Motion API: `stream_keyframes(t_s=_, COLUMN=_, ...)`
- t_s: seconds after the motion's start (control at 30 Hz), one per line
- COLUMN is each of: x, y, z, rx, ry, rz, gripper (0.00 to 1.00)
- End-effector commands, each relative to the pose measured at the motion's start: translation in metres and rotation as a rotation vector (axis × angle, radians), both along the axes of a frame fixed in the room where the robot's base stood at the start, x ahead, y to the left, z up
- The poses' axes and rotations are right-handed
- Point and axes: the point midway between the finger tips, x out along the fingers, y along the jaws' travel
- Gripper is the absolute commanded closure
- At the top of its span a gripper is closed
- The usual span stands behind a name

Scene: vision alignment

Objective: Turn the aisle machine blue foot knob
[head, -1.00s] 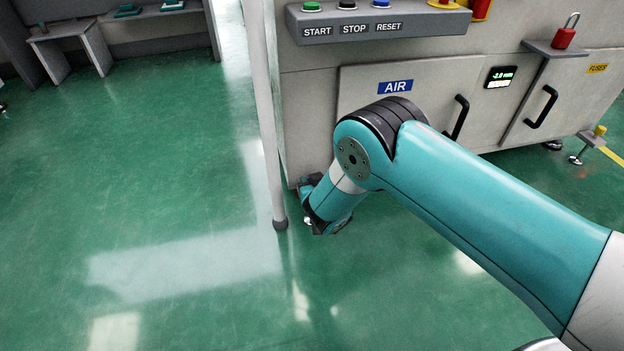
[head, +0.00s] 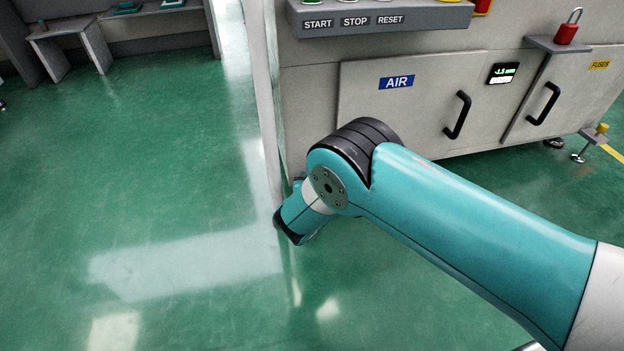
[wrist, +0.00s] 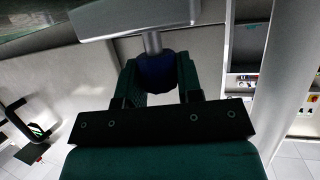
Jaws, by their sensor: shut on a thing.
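The blue foot knob (wrist: 158,73) shows in the wrist view, dark blue, on a short metal stem under a grey bracket (wrist: 140,15). My gripper (wrist: 157,65) is shut on the knob, with one dark green finger on each side of it. The head view shows my teal arm reaching down to the lower left corner of the grey machine (head: 420,110). In that view my gripper and the held knob are hidden behind my arm.
A pale post (head: 262,100) stands close to the left of my wrist. The machine front has an AIR door (head: 370,105), black handles and a small display (head: 502,73) with green digits, seemingly negative. A similar foot (head: 590,145) with a yellow knob is at right. Green floor is clear at left.

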Motion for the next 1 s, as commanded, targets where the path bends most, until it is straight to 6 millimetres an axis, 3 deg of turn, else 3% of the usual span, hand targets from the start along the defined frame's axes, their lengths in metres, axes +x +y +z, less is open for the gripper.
stream_keyframes(t_s=0.07, x=-0.001, y=0.001, z=-0.003, rx=0.002, ry=0.007, rz=0.002, gripper=0.91)
stream_keyframes(t_s=0.1, x=-0.001, y=0.001, z=-0.003, rx=0.003, ry=0.007, rz=0.002, gripper=0.58)
stream_keyframes(t_s=0.2, x=-0.001, y=0.0, z=-0.003, rx=0.002, ry=0.005, rz=0.002, gripper=0.41)
stream_keyframes(t_s=0.57, x=-0.008, y=0.0, z=0.004, rx=0.001, ry=0.004, rz=0.001, gripper=0.41)
stream_keyframes(t_s=0.77, x=-0.043, y=-0.001, z=0.023, rx=-0.003, ry=0.006, rz=0.006, gripper=0.41)
stream_keyframes(t_s=1.0, x=-0.102, y=-0.005, z=0.047, rx=-0.005, ry=0.007, rz=0.007, gripper=0.41)
